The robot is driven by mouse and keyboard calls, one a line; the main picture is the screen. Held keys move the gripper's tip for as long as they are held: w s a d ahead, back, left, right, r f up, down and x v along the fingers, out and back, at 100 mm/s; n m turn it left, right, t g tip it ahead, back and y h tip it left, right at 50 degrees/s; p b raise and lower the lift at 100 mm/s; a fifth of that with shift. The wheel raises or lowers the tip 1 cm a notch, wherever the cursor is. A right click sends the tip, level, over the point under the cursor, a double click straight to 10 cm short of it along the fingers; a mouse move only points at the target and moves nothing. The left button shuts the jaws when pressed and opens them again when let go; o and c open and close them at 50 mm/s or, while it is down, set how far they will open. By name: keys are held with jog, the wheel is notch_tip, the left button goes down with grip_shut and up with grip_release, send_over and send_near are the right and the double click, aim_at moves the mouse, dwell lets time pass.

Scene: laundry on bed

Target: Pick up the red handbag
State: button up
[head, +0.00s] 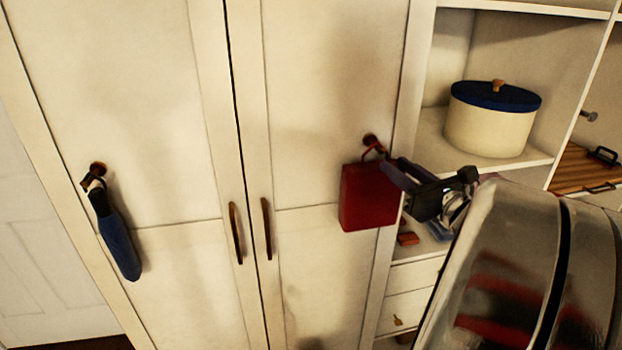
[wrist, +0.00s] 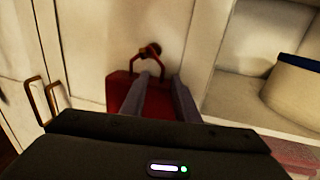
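The red handbag (head: 366,198) hangs by its handle from a brown hook (head: 371,141) on the right wardrobe door. My gripper (head: 388,168) reaches in from the right, with its fingertips overlapping the bag's top right. In the wrist view the bag (wrist: 119,88) lies behind the fingers, and its handle (wrist: 136,58) loops up to the hook. My gripper (wrist: 163,76) is open there, with a gap between its two fingers.
A blue item (head: 118,243) hangs from another hook on the left door. Two door handles (head: 236,233) stick out mid-wardrobe. On the right, open shelves hold a cream pot with a blue lid (head: 490,125) and a wooden tray (head: 580,170). Drawers (head: 412,290) sit below.

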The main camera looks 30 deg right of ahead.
aim_at(387, 156)
jog(key=shift+w, duration=0.1)
jog(key=shift+w+d+r, duration=0.1)
jog(key=shift+w+d, duration=0.1)
jog(key=shift+w, duration=1.1)
jog(key=shift+w+d+r, duration=0.1)
jog(key=shift+w+d, duration=0.1)
jog(key=shift+w, duration=1.05)
jog(key=shift+c, duration=0.4)
grip_shut()
